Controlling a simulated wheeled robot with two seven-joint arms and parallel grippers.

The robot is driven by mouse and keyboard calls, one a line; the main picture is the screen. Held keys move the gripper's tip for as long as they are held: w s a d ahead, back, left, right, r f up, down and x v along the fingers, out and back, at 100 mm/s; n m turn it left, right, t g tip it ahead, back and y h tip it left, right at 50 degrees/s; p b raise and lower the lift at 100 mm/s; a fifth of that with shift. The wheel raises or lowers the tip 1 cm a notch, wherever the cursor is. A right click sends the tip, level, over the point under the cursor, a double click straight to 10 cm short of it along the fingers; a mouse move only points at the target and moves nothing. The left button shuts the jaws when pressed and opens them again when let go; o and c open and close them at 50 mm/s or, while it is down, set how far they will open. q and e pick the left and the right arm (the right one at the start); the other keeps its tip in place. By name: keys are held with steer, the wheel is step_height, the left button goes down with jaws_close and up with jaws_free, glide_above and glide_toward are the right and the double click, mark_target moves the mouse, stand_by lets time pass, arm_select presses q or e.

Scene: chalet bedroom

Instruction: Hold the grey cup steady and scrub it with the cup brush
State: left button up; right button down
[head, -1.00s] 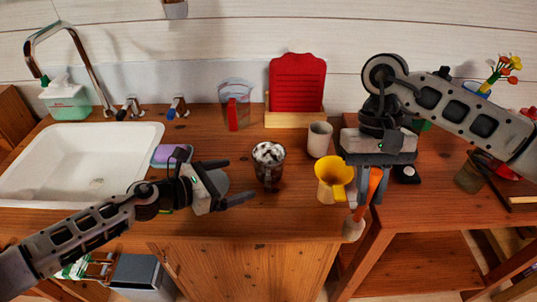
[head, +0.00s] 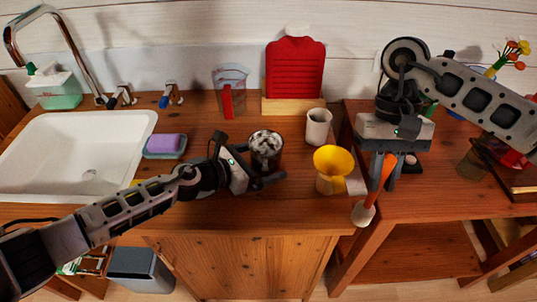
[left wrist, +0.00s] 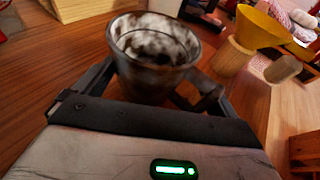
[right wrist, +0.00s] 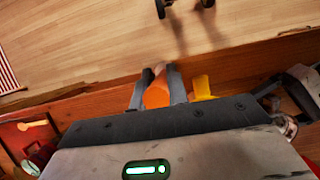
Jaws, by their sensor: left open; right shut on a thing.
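My right gripper (head: 382,172) is shut on the orange handle of the cup brush (head: 376,187). The brush hangs tilted past the counter's right front corner, its pale head (head: 363,213) lowest. The handle also shows between the fingers in the right wrist view (right wrist: 157,93).
A yellow funnel on a wooden stand (head: 334,160) stands between the cup and the brush. A pale cup (head: 318,127) is behind it. A purple sponge (head: 163,142) and the sink (head: 75,130) are left.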

stand_by(0.4)
steer(key=s+a+r+n, duration=0.1)
steer(key=s+a+r, duration=0.1)
steer(key=s+a, duration=0.25)
steer(key=w+a+r+m+t+y, duration=0.3)
steer(key=w+a+r+m, duration=0.2)
steer(key=w+a+m, duration=0.35)
steer(key=w+a+r+m+t+y, duration=0.35)
steer(key=w+a+r+m, duration=0.2)
steer(key=w+m, duration=0.5)
step_height(320, 180, down, 9)
steer(key=shift+w+f+g, duration=0.15)
steer(key=shift+w+g, duration=0.2)
steer(key=shift+g, duration=0.1)
steer(key=shift+d, duration=0.1)
